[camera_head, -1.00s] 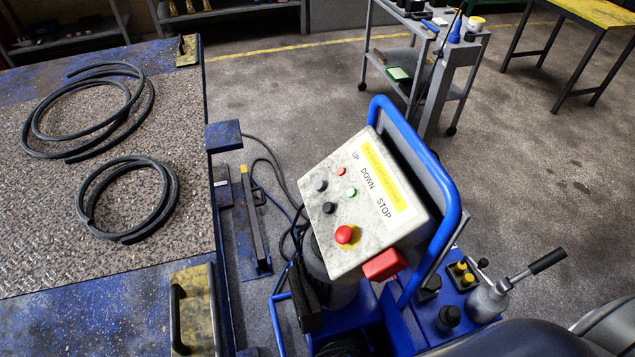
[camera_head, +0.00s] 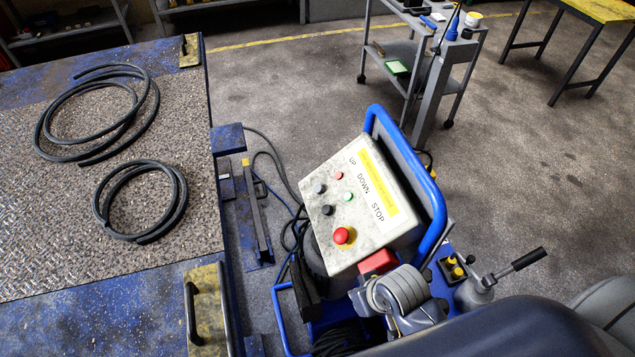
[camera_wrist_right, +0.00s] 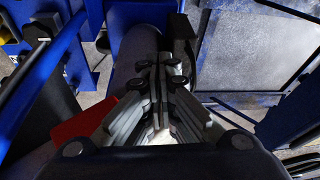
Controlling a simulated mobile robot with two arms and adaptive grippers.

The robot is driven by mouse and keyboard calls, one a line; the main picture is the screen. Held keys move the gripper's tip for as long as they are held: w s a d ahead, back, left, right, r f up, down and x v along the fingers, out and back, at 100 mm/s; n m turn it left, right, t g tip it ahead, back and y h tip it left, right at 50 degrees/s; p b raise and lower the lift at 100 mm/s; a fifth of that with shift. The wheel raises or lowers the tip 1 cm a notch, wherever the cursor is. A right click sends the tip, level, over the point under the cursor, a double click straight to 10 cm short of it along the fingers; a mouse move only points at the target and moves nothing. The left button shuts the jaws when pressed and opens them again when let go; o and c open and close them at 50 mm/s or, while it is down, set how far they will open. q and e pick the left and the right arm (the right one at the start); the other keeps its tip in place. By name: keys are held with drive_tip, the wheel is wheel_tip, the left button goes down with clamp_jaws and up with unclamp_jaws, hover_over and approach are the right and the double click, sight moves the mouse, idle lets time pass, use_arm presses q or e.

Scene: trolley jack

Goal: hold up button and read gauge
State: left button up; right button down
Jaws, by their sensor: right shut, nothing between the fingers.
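The control box (camera_head: 350,250) is a pale, worn panel on a blue-framed unit, tilted, with UP, DOWN and STOP labels. The upper black button (camera_head: 320,188) is in line with UP, and a lower black button (camera_head: 327,210) is in line with DOWN. A red stop button (camera_head: 342,235) sits lowest. My right gripper (camera_head: 385,295) is below the box, beside its red part (camera_head: 377,262), apart from the buttons. In the right wrist view its fingers (camera_wrist_right: 160,72) are together and empty. I cannot make out a gauge. My left gripper is out of view.
A blue lift platform (camera_head: 150,255) with two coiled black hoses (camera_head: 140,200) fills the left. A hand pump lever (camera_head: 528,258) stands at right. A grey trolley (camera_head: 420,55) and a yellow-topped table (camera_head: 600,12) stand behind. Open floor lies between.

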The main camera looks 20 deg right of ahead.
sight(318, 189)
drive_tip(key=w+a+r+m+y, duration=0.2)
drive_tip(key=w+a+r, duration=0.2)
drive_tip(key=w+a, duration=0.35)
drive_tip(key=w+a+r+m+y, duration=0.1)
drive_tip(key=w+a+r+m, duration=0.1)
drive_tip(key=w+a+r, duration=0.35)
drive_tip(key=w+d+r+m+h, duration=0.1)
drive_tip(key=w+m, duration=0.3)
drive_tip(key=w, duration=0.4)
drive_tip(key=w+d+r+m+h, duration=0.1)
drive_tip(key=w+d+r+m, duration=0.2)
drive_tip(key=w, duration=0.4)
drive_tip(key=shift+w+r+m+g+h+p, duration=0.3)
drive_tip(key=shift+w+r+m+g+h, duration=0.15)
drive_tip(key=shift+m, duration=0.65)
drive_tip(key=shift+d+f+b, duration=0.9)
drive_tip(key=shift+f+b, duration=0.25)
drive_tip(key=shift+d+f+b, duration=0.85)
drive_tip(key=shift+f+b, duration=0.3)
drive_tip(key=shift+b, duration=0.05)
drive_tip(key=shift+d+f+b, duration=0.9)
drive_tip(key=shift+f+b, duration=0.25)
